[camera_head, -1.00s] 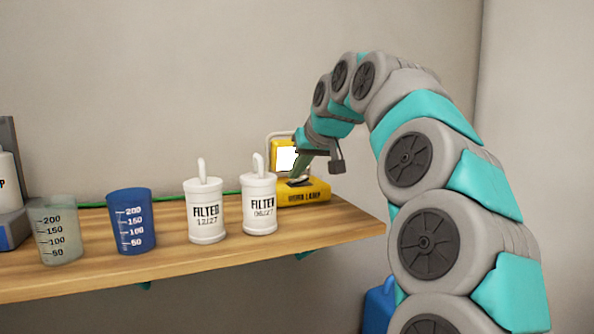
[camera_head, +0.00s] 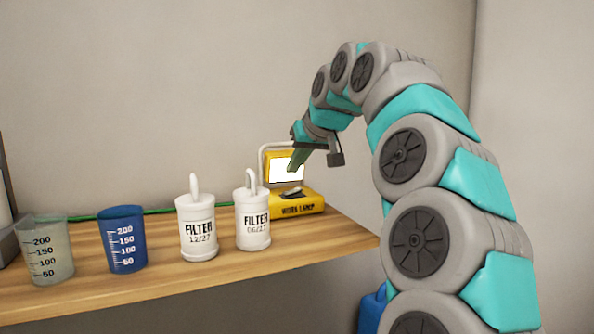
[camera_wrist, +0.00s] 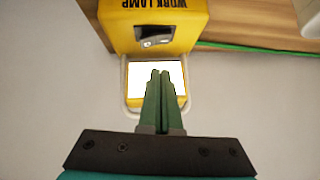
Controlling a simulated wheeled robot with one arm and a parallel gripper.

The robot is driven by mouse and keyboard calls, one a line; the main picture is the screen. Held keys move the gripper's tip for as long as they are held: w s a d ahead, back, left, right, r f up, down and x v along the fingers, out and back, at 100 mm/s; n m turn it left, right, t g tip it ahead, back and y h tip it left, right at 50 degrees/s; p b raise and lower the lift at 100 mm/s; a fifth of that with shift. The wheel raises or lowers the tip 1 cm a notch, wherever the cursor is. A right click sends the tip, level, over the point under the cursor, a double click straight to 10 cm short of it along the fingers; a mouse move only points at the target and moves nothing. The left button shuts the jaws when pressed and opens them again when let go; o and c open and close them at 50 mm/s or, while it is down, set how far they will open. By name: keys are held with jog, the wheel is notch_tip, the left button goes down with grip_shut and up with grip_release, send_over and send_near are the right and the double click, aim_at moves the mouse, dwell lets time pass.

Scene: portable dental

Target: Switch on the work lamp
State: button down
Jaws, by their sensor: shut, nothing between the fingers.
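The yellow work lamp (camera_head: 297,203) stands at the right end of the wooden shelf, its label facing front. Its panel (camera_head: 286,167) glows bright white. A dark rocker switch (camera_head: 291,193) sits on top of the base. In the wrist view the lamp (camera_wrist: 155,35) is upside down, with the switch (camera_wrist: 155,41) clear of the fingers. My gripper (camera_head: 293,170) is shut and empty, above the switch and in front of the lit panel. In the wrist view its green fingers (camera_wrist: 160,75) lie together over the panel and hide part of it.
Two white filter bottles (camera_head: 198,228) (camera_head: 252,220) stand left of the lamp. A blue measuring cup (camera_head: 123,240) and a clear one (camera_head: 46,250) stand farther left. A green cable (camera_head: 160,211) runs along the wall. The shelf (camera_head: 200,275) ends just right of the lamp.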

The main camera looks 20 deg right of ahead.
jog(key=a+b+v, duration=0.1)
jog(key=a+v, duration=0.1)
jog(key=v, duration=0.8)
jog(key=shift+r, duration=0.2)
jog(key=shift+a, duration=0.1)
